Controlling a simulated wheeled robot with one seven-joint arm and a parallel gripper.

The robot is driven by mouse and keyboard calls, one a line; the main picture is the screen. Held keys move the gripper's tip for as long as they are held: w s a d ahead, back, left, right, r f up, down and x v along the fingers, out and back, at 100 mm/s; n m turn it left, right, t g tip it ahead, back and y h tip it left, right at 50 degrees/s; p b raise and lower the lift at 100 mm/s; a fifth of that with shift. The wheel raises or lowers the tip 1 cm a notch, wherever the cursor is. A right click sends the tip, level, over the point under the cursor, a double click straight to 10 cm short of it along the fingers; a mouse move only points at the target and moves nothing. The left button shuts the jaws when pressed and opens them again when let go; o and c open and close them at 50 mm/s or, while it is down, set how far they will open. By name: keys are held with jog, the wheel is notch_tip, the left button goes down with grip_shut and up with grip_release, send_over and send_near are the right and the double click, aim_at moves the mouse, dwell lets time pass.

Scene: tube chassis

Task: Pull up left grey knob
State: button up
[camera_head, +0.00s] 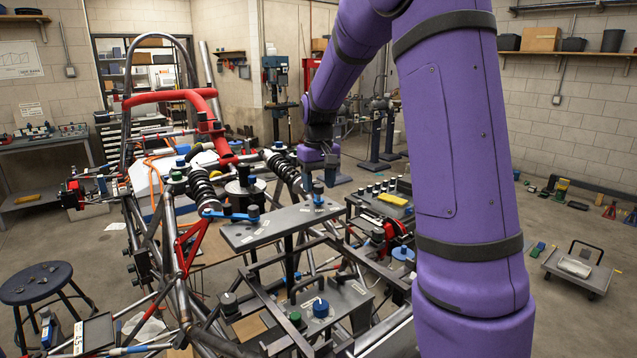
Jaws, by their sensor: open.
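Several knobs could be the left grey knob, and I cannot tell which is meant. A dark grey knob (253,212) stands at the left end of the grey plate (285,227), beside a blue lever (224,214). My gripper (318,178) points down over the right part of the grey plate, right of these knobs. It is open. A small blue-and-dark knob (318,195) is just below it; contact is unclear.
The tube chassis (205,118) with red padding and black coil springs (203,187) surrounds the plate. A blue-topped knob (320,308) sits on the lower plate. A round stool (36,284) stands at left and a low cart (578,268) at right. My purple arm hides much of the right side.

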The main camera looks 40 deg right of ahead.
aim_at(319, 186)
notch_tip(319, 186, up, 11)
dwell(0.4)
jog(key=shift+s+f, duration=0.1)
dwell(0.4)
